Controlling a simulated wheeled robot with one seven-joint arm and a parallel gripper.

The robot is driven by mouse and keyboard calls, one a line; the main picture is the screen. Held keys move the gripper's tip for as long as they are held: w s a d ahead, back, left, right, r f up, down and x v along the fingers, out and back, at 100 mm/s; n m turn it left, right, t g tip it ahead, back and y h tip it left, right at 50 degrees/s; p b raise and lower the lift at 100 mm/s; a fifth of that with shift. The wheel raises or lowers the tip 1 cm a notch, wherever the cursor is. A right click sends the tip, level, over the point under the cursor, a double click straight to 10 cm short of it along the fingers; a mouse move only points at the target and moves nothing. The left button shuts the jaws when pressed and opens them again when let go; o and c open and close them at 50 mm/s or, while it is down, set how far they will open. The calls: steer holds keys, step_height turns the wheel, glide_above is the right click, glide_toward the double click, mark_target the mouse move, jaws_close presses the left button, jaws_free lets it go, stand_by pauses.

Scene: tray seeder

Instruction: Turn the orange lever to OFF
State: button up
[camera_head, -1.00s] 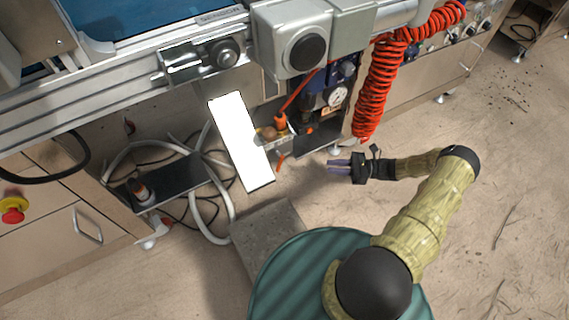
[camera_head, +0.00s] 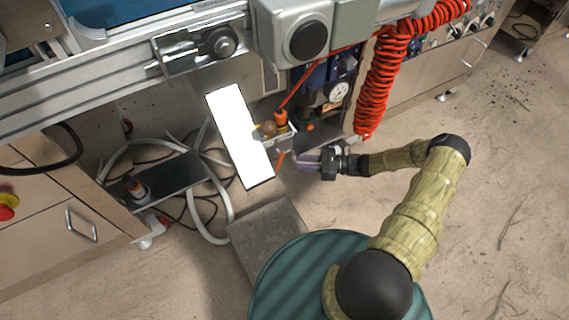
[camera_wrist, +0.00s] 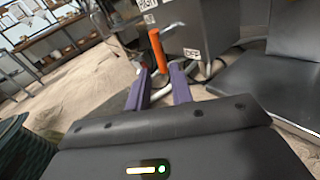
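The orange lever (camera_wrist: 157,50) stands out in the wrist view just beyond my fingertips, beside a grey box (camera_wrist: 205,22) with small white labels. In the head view the lever (camera_head: 281,160) shows as a short orange strip below the box, left of my gripper (camera_head: 302,163).
A bright white panel (camera_head: 238,135) stands left of the lever. A red coiled hose (camera_head: 379,85) hangs to the right, above my arm. A dark shelf (camera_head: 170,180) and loose pale hoses (camera_head: 213,222) lie lower left.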

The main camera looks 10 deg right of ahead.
steer(key=w+a+b, duration=0.1)
steer(key=a+b, duration=0.1)
steer(key=a, duration=0.4)
steer(key=shift+a, duration=0.3)
steer(key=shift+w, duration=0.1)
steer(key=shift+c, duration=0.2)
jaws_close()
